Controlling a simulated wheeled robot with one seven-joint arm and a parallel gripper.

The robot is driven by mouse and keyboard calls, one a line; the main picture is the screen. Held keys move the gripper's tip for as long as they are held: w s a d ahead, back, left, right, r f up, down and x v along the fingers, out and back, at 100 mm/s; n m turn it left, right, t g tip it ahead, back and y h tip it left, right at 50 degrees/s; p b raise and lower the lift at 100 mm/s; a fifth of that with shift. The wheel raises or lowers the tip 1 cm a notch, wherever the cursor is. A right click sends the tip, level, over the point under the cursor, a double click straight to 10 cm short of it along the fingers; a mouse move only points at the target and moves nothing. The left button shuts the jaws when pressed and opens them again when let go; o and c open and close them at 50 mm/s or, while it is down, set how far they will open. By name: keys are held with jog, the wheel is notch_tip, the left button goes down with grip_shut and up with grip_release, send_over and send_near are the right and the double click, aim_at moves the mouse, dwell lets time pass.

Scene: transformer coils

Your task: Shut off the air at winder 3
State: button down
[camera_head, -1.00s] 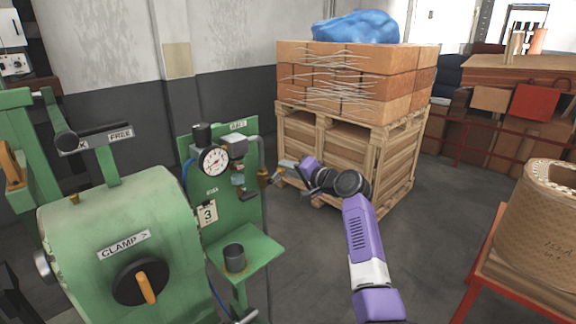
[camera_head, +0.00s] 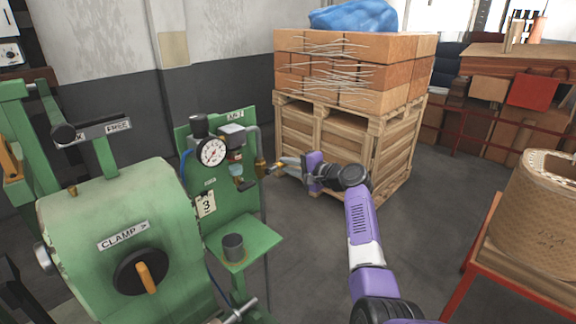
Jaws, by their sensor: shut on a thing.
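The green air panel (camera_head: 223,160) of winder 3 carries a "3" plate (camera_head: 206,204), a round white pressure gauge (camera_head: 212,152) and a small regulator with a bowl. A brass valve (camera_head: 262,168) sits on the pipe at the panel's right edge. My gripper (camera_head: 279,165) reaches in from the right at the valve's height. Its jaws are shut on the small valve handle, which is mostly hidden between the fingertips. I cannot tell the handle's exact angle.
The green winder body (camera_head: 112,230) with its "CLAMP" knob (camera_head: 141,271) stands at left. A small green shelf (camera_head: 255,243) holds a dark cup (camera_head: 233,247) below the panel. A red-framed cart (camera_head: 510,275) is at right.

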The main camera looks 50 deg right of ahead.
jog(key=c, duration=1.3)
grip_release()
jog(key=s, duration=0.2)
jog(key=s+r+b, duration=0.1)
jog(key=s, duration=0.4)
jog(key=shift+s+r, duration=0.2)
jog(key=shift+s, duration=0.15)
